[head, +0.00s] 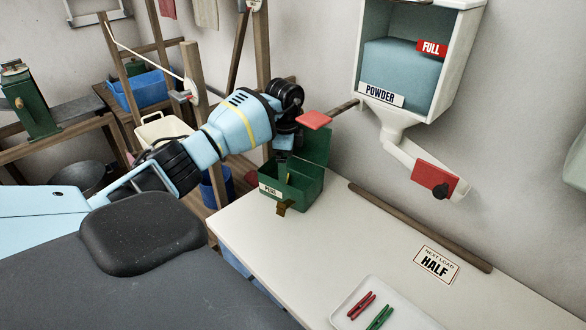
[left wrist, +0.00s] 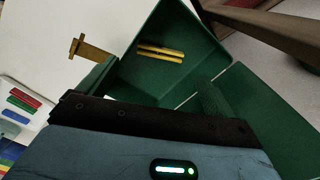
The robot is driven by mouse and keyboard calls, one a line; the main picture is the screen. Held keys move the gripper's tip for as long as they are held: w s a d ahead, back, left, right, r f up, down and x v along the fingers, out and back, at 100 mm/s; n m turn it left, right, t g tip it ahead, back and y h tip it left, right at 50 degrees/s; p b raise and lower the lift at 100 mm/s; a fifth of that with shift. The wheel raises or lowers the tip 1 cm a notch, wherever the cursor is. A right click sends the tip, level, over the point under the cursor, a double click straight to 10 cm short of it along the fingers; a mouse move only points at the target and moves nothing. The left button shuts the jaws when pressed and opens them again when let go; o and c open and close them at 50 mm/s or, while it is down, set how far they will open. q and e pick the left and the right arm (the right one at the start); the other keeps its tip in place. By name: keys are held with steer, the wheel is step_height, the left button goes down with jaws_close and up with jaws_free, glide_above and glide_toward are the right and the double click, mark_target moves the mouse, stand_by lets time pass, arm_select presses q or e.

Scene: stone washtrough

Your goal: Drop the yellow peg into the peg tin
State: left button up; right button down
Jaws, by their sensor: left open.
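The green peg tin (head: 300,192), labelled as pegs, stands open at the far left corner of the white counter, its lid raised. In the left wrist view I look down into the tin (left wrist: 205,40). My left gripper (head: 284,158) is open over the tin, fingers pointing down and apart from the peg. A brass latch (left wrist: 90,48) sticks out from the tin's front. My right gripper is not in view.
A white tray (head: 345,312) at the front holds a red peg (head: 361,305) and a green peg (head: 380,318). A powder dispenser (head: 405,75) with a red paddle (head: 434,179) hangs on the wall. A wooden strip (head: 420,228) runs along the counter's back. The middle counter is clear.

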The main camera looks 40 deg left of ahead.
arm_select(q)
step_height(320, 180, up, 8)
stand_by(0.5)
steer(key=shift+f, duration=0.15)
stand_by(0.5)
